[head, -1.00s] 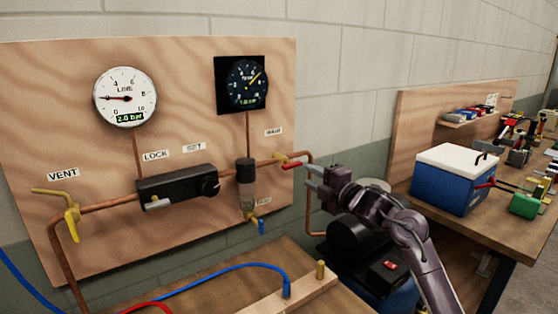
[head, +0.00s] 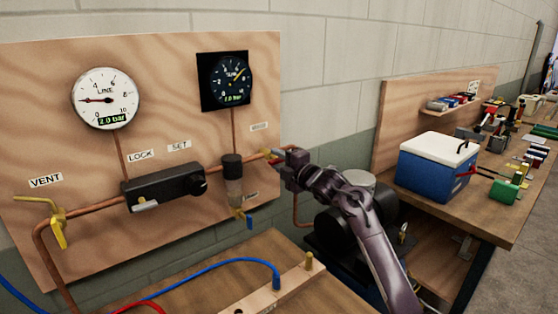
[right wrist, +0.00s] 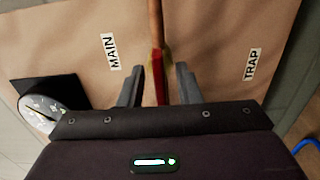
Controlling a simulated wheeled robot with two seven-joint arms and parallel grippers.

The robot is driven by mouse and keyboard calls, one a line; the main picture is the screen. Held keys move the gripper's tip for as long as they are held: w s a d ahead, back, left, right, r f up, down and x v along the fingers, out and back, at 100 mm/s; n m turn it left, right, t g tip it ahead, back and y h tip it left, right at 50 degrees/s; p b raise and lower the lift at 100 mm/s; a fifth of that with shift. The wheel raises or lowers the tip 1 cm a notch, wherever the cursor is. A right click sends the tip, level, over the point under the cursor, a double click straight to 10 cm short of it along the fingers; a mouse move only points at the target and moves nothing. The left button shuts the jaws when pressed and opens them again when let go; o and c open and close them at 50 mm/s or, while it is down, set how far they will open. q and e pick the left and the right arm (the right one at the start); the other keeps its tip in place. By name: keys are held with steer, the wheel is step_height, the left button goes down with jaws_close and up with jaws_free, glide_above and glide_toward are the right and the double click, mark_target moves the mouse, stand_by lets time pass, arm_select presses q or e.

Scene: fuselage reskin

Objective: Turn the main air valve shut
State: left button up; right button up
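The main air valve (head: 267,153) is a yellow body on the copper pipe at the right edge of the plywood panel, below a small label. Its red lever is mostly hidden by my right gripper (head: 277,161) in the head view. In the right wrist view the red lever (right wrist: 160,88) lies between the two grey fingers of my right gripper (right wrist: 160,70). A gap shows on each side of the lever, so the fingers are open around it. The MAIN label (right wrist: 110,52) is to the left. My left gripper is not in view.
A blue cooler (head: 435,170) stands on the bench at right. A TRAP label (right wrist: 252,64) shows in the wrist view.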

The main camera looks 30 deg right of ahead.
steer(key=c, duration=0.6)
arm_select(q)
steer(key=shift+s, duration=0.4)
arm_select(e)
jaws_close()
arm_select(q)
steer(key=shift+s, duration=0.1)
arm_select(e)
steer(key=shift+m, duration=0.3)
steer(key=m+p, duration=0.2)
steer(key=m, duration=0.3)
steer(key=m+p, duration=0.3)
steer(key=m, duration=0.3)
steer(key=shift+m, duration=0.3)
steer(key=m+p, duration=0.2)
steer(key=m, duration=0.2)
steer(key=shift+m+p, duration=0.3)
arm_select(q)
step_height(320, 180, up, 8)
steer(key=shift+p, duration=0.3)
arm_select(e)
steer(key=shift+f+m, duration=0.15)
steer(key=shift+m, duration=0.45)
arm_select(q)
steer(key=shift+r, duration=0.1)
